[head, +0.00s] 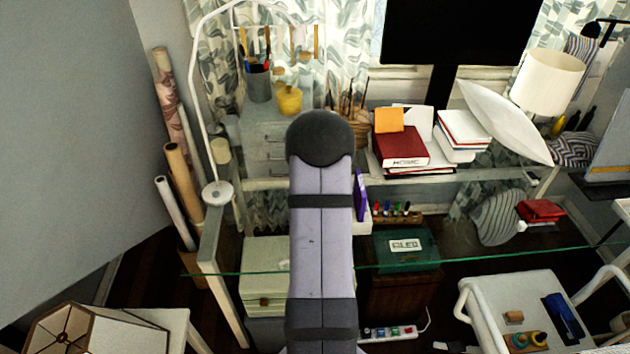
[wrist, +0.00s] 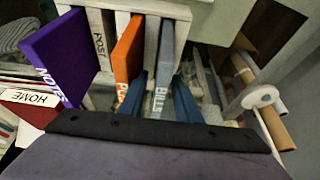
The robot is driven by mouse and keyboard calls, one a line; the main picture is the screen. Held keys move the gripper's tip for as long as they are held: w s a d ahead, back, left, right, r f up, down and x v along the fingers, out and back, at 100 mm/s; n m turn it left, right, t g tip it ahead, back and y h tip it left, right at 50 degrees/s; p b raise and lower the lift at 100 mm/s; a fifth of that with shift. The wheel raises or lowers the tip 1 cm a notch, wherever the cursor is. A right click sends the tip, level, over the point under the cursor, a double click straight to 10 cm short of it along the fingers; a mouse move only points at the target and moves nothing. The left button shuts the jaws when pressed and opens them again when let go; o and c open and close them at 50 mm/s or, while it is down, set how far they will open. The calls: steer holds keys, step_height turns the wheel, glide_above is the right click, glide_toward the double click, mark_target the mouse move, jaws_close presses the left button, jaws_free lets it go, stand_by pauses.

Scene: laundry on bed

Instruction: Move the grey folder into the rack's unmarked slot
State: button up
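In the wrist view, a pale rack (wrist: 152,43) holds upright folders. A purple folder lettered NOTES (wrist: 62,55) stands at its left, leaning out. I cannot tell which slot is unmarked. In the head view my arm hides most of the rack; the purple folder (head: 360,195) shows.
A glass desk edge (head: 480,257) runs across the head view. A green box (head: 405,250), red book (head: 401,146) and pens (head: 397,211) lie right of my arm. A white cart (head: 510,290) stands at front right. Rolled paper (head: 183,183) leans at left.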

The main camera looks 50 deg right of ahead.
steer(key=b+v, duration=0.1)
steer(key=v, duration=0.8)
steer(key=shift+b, duration=0.4)
steer(key=a+f+n+g+y, duration=0.15)
steer(key=a+n, duration=0.25)
steer(key=a, duration=1.8)
steer(key=s+a+f+n+g+y, duration=0.1)
steer(key=s+a+f+n, duration=0.2)
steer(key=s+a, duration=0.9)
steer(key=a+n, duration=0.2)
steer(key=a, duration=0.2)
steer(key=shift+s+g+y, duration=0.35)
steer(key=shift+s, duration=0.05)
steer(key=shift+a, duration=0.1)
